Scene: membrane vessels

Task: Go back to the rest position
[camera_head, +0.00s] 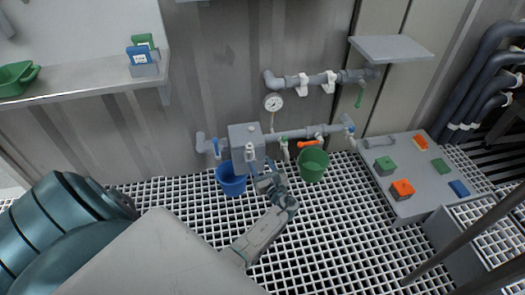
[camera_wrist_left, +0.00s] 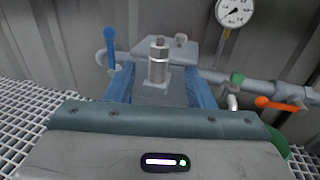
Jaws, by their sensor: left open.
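My left gripper (camera_head: 264,172) is open just in front of the grey valve box (camera_head: 243,136) on the wall pipe. In the left wrist view its two blue fingers (camera_wrist_left: 158,80) stand apart, left and right of a metal fitting (camera_wrist_left: 158,62) on the box. The fitting appears between the fingers, and nothing shows clamped; I cannot tell how far it is from them. The fingertips partly overlap the box in the picture. My right gripper is in neither view.
Close by are a blue-handled valve (camera_wrist_left: 109,45), an orange-handled valve (camera_head: 308,143), a gauge (camera_head: 273,102), a blue bucket (camera_head: 232,182) and a green bucket (camera_head: 313,166). A table (camera_head: 412,205) with coloured blocks stands right. A shelf (camera_head: 80,83) is upper left. Grating floor is open in front.

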